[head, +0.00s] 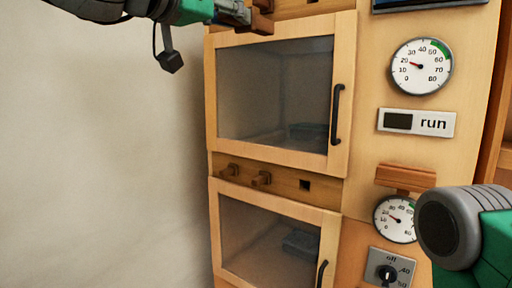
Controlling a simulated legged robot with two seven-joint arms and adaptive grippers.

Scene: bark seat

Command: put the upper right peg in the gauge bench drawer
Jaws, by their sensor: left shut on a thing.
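My left gripper (244,14) is at the top edge of the head view, in front of the upper rail of the wooden bench front. It is shut on a brown wooden peg (262,23), partly cut off by the picture's top edge. I cannot tell whether the peg is still in the rail or clear of it. On the lower rail, two similar pegs (229,170) (262,178) stick out left of an empty square hole (305,184). No drawer can be made out for certain. My right gripper is out of view; only part of my right arm shows at lower right.
An upper glazed door (341,60) and a lower glazed door (330,228), both with black handles, look shut. To their right are two round gauges (421,67) (396,219), a "run" sign (416,122), a brown wooden bar (405,178) and a dial switch (389,272). A bare wall is at left.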

